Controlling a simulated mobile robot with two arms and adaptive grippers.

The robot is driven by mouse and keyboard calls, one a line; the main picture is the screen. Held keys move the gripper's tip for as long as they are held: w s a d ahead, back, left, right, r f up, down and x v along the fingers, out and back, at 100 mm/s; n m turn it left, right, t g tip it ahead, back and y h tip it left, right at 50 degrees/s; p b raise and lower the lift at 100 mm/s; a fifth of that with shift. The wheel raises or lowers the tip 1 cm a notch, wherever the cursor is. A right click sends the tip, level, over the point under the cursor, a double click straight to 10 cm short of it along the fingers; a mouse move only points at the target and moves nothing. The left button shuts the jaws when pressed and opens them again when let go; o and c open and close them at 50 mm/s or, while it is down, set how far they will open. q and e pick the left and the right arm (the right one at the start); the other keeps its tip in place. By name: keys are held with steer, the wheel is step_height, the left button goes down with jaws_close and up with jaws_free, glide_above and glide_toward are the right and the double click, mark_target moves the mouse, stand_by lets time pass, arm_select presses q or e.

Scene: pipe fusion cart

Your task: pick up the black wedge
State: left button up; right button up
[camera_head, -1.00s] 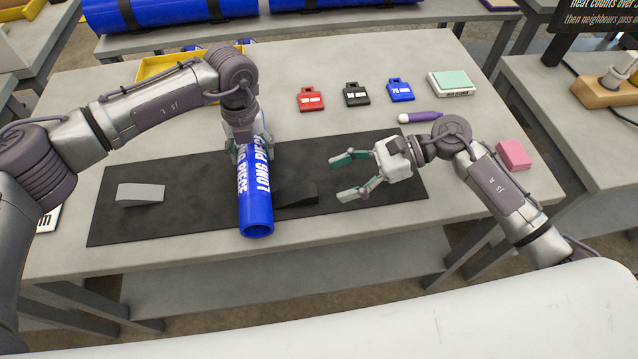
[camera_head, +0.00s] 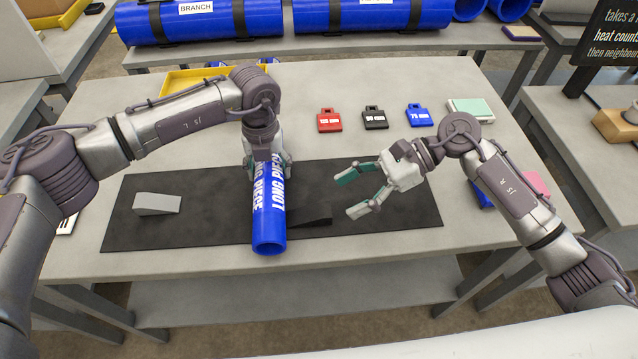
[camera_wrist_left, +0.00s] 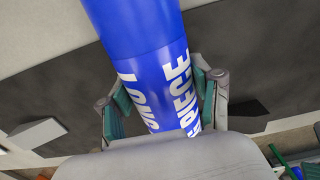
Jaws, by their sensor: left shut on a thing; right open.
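The black wedge (camera_head: 312,222) lies on the dark mat (camera_head: 390,215), just right of the blue long pipe piece (camera_head: 269,220), and is hard to make out against the mat. A dark shape that looks like it shows in the left wrist view (camera_wrist_left: 246,108), right of the fingers. My left gripper (camera_head: 267,163) is shut around the long pipe piece; its fingers sit on both sides of the pipe in the left wrist view (camera_wrist_left: 163,98). My right gripper (camera_head: 347,196) is open and empty above the mat, to the right of the black wedge and apart from it.
A grey wedge (camera_head: 157,204) lies on the mat's left part. Red (camera_head: 329,121), black (camera_head: 375,119) and blue (camera_head: 418,116) tags lie behind the mat. A yellow tray (camera_head: 195,79) is at the back left. A pink block (camera_head: 537,184) is partly hidden by my right arm.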

steer(key=a+r+h, duration=0.1)
steer(key=a+h, duration=0.1)
steer(key=a+r+h, duration=0.1)
steer(key=a, duration=0.1)
steer(key=s+a+r+g+h, duration=0.1)
steer(key=a+h, duration=0.1)
steer(key=shift+a+r+n+h, duration=0.3)
steer(key=shift+a+r+n, duration=0.05)
steer(key=shift+a+n, duration=0.05)
steer(key=h, duration=0.1)
steer(key=m+t+h, duration=0.2)
steer(key=t+h, duration=0.1)
steer(key=h, duration=0.3)
glide_above(319, 210)
steer(key=f, duration=0.3)
steer(key=shift+w+f, duration=0.2)
steer(key=shift+f, duration=0.2)
steer(key=f, duration=0.5)
steer(key=shift+s, duration=0.25)
jaws_close()
